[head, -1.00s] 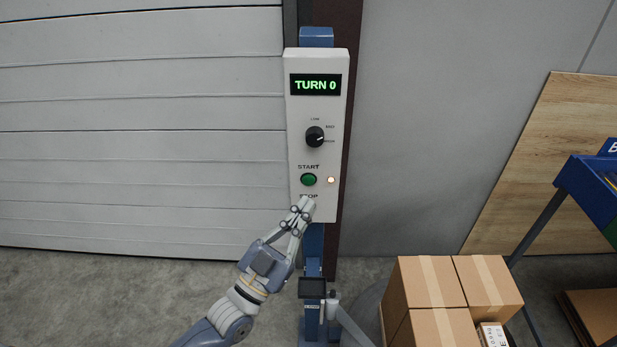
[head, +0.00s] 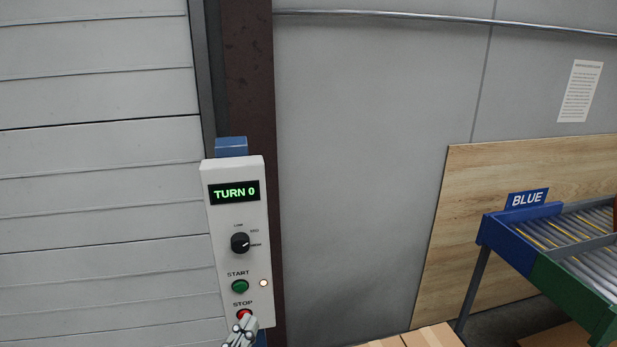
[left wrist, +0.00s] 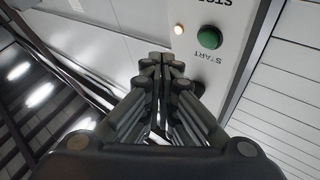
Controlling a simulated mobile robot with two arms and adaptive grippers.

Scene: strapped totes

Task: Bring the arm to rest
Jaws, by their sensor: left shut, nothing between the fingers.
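My left gripper (head: 241,332) is shut and empty at the bottom edge of the head view. It is just below the red STOP button (head: 244,314) of a white control panel (head: 214,228); I cannot tell whether it touches the panel. The left wrist view shows the shut fingers (left wrist: 168,70) in front of the panel, with the green START button (left wrist: 209,38) beyond them. The panel's display (head: 234,192) reads TURN 0. Its black knob (head: 240,243) sits above the START button. A small light beside START is lit. My right gripper is not in view.
A grey shutter door (head: 95,190) is left of the panel. To the right are a bare grey wall (head: 365,160), a wooden board (head: 440,270) and a roller conveyor with a BLUE sign (head: 527,200). Cardboard boxes (head: 430,338) stand at the bottom.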

